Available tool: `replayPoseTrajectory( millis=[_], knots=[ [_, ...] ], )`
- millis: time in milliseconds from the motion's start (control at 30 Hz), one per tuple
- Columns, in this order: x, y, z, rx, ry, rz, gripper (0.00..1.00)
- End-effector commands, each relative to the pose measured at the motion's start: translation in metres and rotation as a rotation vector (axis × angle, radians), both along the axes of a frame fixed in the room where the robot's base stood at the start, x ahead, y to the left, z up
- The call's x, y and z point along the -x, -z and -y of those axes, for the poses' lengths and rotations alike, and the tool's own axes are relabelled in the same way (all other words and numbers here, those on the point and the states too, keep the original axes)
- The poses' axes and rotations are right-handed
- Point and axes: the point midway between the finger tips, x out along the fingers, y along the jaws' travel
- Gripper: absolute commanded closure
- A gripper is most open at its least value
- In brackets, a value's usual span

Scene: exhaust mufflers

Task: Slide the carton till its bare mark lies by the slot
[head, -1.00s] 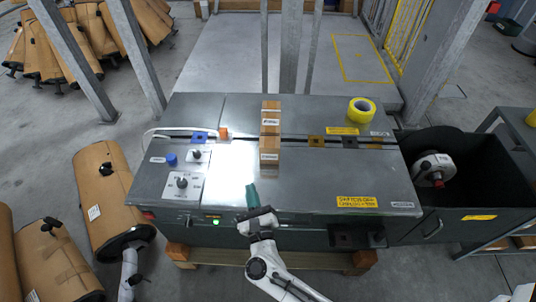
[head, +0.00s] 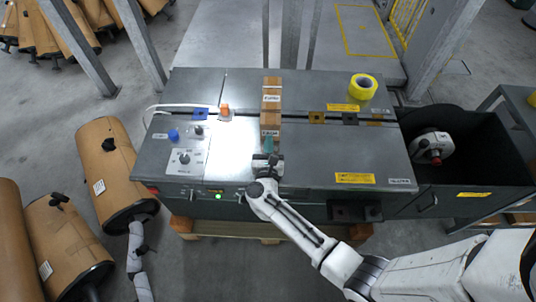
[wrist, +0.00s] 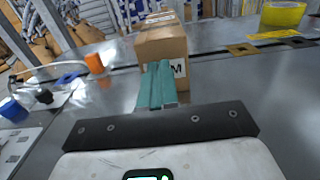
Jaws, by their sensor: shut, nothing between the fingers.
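The carton (head: 272,103), a long brown cardboard box with white labels, lies across the dark slot (head: 293,117) on the metal bench top. In the wrist view its near end and a label with dark print show in front of me (wrist: 160,45). My gripper (head: 268,137), with teal fingers, is shut and empty at the carton's near end. In the wrist view the fingers (wrist: 156,68) overlap the left part of the near face. I cannot tell whether they touch it. I cannot make out the bare mark.
An orange block (head: 225,113) and a blue plate (head: 200,113) sit left of the carton by the slot. A yellow tape roll (head: 363,87) stands at the right back. A knob panel (head: 185,160) is at the left front. The bench top right of the carton is mostly clear.

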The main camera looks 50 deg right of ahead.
Motion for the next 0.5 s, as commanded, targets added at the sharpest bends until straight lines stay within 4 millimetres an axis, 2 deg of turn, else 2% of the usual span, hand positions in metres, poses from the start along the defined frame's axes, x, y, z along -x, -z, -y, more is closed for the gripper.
replayPoseTrajectory(
  millis=[200, 500],
  knots=[
    [-0.014, 0.0, 0.018, 0.001, 0.0, -0.001, 1.0],
    [-0.017, 0.0, 0.021, 0.0, -0.001, 0.0, 1.0]
  ],
)
